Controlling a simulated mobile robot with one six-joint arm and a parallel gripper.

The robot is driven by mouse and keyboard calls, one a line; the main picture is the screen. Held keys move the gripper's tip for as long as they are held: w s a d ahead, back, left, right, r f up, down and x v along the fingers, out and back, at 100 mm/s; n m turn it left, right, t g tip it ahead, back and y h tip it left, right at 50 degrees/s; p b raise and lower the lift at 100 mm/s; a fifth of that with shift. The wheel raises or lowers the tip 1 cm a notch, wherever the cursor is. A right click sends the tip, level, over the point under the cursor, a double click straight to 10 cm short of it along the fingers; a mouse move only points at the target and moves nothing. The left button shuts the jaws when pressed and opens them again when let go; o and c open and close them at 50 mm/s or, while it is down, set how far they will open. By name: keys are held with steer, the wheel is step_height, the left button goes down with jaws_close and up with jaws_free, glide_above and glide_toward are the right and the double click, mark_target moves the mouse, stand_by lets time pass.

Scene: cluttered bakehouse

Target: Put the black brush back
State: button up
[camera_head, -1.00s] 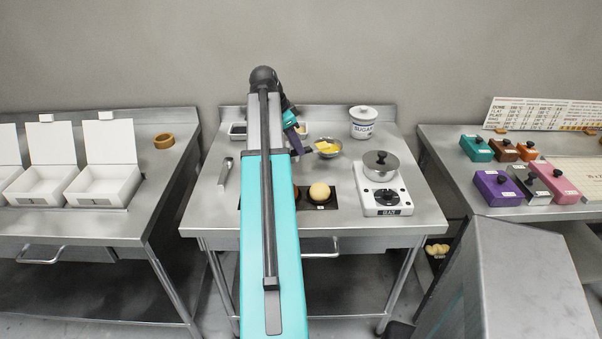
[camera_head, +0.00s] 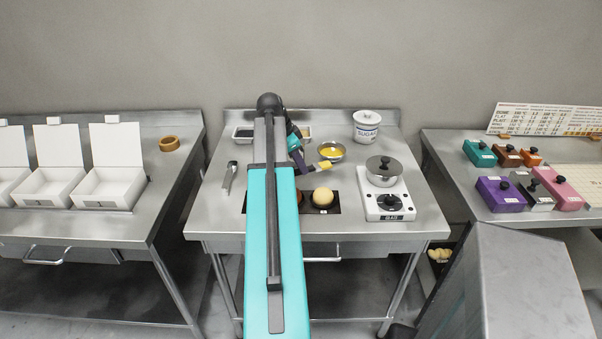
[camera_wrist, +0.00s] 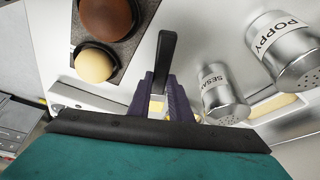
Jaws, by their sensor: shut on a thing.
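My gripper (camera_head: 302,163) is over the middle table, with its purple fingers shut on the black brush. In the wrist view the brush's black handle (camera_wrist: 168,62) sticks out from between the fingers (camera_wrist: 166,100). In the head view a yellow brush end (camera_head: 325,165) shows just right of the fingers, at the near side of a metal bowl (camera_head: 341,148) with yellow liquid. Whether it touches the bowl or table I cannot tell.
A pale bun (camera_head: 322,196) and a brown bun (camera_wrist: 106,17) sit on dark mats. Poppy (camera_wrist: 284,47) and sesame (camera_wrist: 221,95) shakers stand near my gripper.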

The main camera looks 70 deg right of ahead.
mark_target(300, 173)
steer(key=shift+f+p, duration=0.4)
steer(key=shift+f, duration=1.4)
steer(key=shift+f, duration=0.15)
steer(key=o, duration=0.9)
steer(key=shift+b+v, duration=1.15)
steer(key=shift+v, duration=5)
